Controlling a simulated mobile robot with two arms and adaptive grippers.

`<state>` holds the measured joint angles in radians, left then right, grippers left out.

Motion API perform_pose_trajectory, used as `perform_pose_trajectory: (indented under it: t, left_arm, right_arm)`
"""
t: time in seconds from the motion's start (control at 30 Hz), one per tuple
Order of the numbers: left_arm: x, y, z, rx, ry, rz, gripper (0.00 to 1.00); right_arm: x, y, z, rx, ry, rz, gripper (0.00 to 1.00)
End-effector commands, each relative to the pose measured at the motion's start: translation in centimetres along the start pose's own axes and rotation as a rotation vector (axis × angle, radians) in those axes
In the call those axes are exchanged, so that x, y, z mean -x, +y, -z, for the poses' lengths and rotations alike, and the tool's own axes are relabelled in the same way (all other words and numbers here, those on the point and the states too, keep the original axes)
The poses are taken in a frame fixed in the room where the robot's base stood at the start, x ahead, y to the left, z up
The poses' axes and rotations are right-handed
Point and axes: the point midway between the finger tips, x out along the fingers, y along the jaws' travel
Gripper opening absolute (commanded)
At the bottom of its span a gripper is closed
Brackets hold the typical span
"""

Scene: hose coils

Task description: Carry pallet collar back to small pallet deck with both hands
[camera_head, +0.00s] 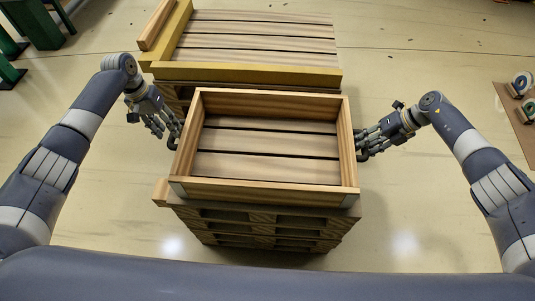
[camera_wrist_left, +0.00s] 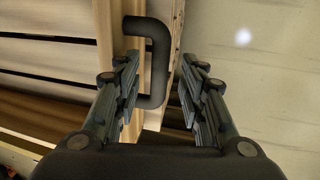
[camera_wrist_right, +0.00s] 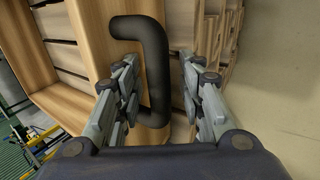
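The wooden pallet collar (camera_head: 268,188) is a rectangular frame lying on top of the small stack of pallets in the head view. Slats of the small pallet deck (camera_head: 265,168) show inside it. My left gripper (camera_head: 176,138) is at the collar's left side and my right gripper (camera_head: 362,150) at its right side. In the left wrist view a dark handle (camera_wrist_left: 158,62) on the collar stands between the open fingers. In the right wrist view a similar dark handle (camera_wrist_right: 155,70) stands between the open fingers. Neither gripper is closed on its handle.
Behind the stack is a larger pallet deck (camera_head: 262,45) with a yellow-edged frame. Green structures (camera_head: 38,22) stand at the far left. A brown board with round coils (camera_head: 522,85) is at the right edge. The floor (camera_head: 430,60) at the right is mostly clear.

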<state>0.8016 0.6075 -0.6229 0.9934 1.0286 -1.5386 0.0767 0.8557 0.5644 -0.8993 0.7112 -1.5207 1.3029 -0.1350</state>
Motion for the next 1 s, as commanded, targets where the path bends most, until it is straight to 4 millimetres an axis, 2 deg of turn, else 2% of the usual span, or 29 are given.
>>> perform_pose_trajectory:
  t: [0.2, 0.43, 0.57, 0.8, 1.0]
  left_arm:
    - [2.9, -0.1, 0.0, 0.000, 0.001, 0.002, 0.38]
    - [3.8, 0.0, 0.0, 0.000, 0.000, 0.002, 0.38]
    - [3.8, 0.0, 0.0, 0.000, 0.000, 0.002, 0.38]
    - [3.8, 0.0, 0.0, 0.000, 0.000, 0.001, 0.38]
    - [3.8, 0.0, -0.1, 0.000, 0.000, 0.001, 0.38]
  right_arm:
    - [-0.1, 0.1, 0.0, 0.001, 0.001, -0.002, 0.36]
    - [0.8, 0.1, -0.1, 0.001, -0.002, -0.001, 0.36]
    - [3.0, 0.0, -0.1, 0.002, -0.002, 0.001, 0.36]
    - [8.2, 0.0, -0.1, 0.001, -0.003, 0.001, 0.36]
    - [11.1, 0.0, -0.1, 0.001, -0.001, 0.000, 0.36]
